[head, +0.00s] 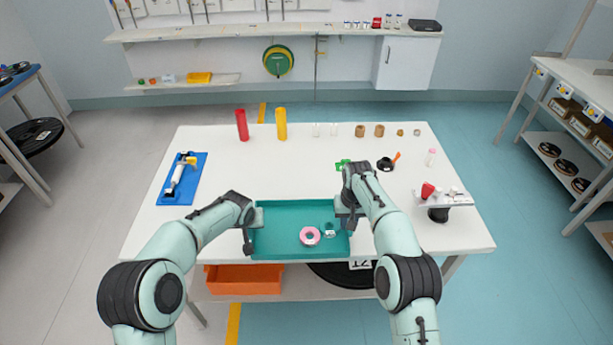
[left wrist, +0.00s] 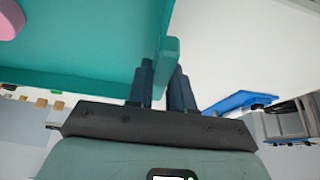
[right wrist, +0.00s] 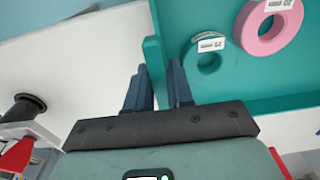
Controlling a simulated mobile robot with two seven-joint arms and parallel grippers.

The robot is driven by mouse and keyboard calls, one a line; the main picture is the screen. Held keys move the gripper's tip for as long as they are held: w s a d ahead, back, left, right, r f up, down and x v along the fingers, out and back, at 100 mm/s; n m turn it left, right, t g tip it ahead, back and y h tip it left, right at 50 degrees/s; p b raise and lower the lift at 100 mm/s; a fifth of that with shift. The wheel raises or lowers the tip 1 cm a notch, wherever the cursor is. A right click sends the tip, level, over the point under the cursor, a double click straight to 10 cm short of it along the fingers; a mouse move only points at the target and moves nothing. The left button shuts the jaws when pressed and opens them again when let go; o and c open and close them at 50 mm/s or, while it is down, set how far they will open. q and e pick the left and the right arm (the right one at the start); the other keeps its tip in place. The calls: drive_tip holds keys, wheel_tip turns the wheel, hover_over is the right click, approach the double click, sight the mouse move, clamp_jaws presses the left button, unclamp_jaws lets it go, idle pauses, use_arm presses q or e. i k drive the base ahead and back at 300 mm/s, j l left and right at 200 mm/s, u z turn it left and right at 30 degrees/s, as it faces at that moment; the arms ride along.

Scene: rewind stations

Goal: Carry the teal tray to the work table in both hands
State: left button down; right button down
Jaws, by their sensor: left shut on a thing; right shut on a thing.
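The teal tray (head: 283,246) is at the front middle of the white work table (head: 330,172), its near edge about at the table's front edge. I cannot tell if it touches the tabletop. A pink ring (head: 310,236) and a small teal ring with a white label (head: 330,230) lie in it; both also show in the right wrist view, the pink ring (right wrist: 271,24) and the teal ring (right wrist: 206,55). My left gripper (left wrist: 165,75) is shut on the tray's left wall. My right gripper (right wrist: 158,75) is shut on its right wall.
A blue board (head: 196,180) with a tool lies at the table's left. Red (head: 242,126) and yellow (head: 281,124) cylinders and several small items line the back. A black-and-red holder (head: 438,212) stands at the right. An orange bin (head: 244,280) is below. The table's middle is clear.

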sight(299, 174)
drive_tip(key=i, duration=1)
